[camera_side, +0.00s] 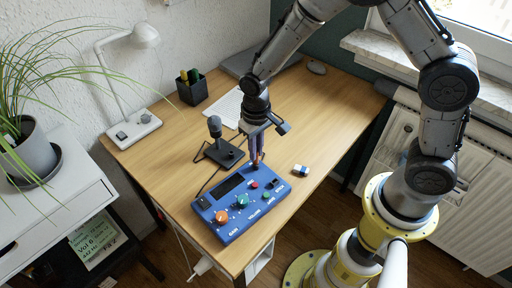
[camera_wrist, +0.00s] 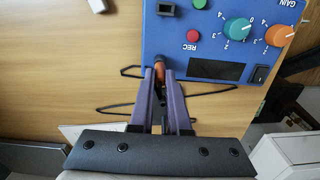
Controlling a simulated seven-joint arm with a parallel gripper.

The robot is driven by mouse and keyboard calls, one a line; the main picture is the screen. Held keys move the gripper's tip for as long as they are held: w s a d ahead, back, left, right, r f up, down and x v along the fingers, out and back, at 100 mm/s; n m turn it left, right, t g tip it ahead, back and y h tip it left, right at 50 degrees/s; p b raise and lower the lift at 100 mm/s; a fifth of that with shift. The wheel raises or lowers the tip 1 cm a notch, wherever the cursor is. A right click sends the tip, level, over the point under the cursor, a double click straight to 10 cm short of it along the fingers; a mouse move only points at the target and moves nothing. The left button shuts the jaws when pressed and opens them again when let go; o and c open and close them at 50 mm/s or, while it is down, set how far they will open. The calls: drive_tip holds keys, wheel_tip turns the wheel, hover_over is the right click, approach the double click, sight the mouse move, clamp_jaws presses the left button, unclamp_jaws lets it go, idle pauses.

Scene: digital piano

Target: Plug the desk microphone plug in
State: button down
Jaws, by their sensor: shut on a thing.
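The blue control box (camera_side: 232,214) lies on the desk, with orange and teal knobs, a red button and a dark display; in the wrist view the box (camera_wrist: 205,40) fills the top right. The desk microphone (camera_side: 215,127) stands on its black base behind the box. My gripper (camera_side: 257,163) points down at the box's back edge; its purple fingers also show in the wrist view (camera_wrist: 160,88). They are shut on a plug with an orange-brown part (camera_wrist: 159,70), beside the box edge. I cannot tell whether its tip is in a socket.
A thin black cable (camera_wrist: 115,107) loops on the desk around the fingers. A blue-and-white eraser (camera_side: 301,170) lies right of the box.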

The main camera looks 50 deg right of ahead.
drive_tip(key=shift+f, duration=0.2)
drive_tip(key=c, duration=0.8)
unclamp_jaws()
drive_tip(key=shift+r, duration=2.5)
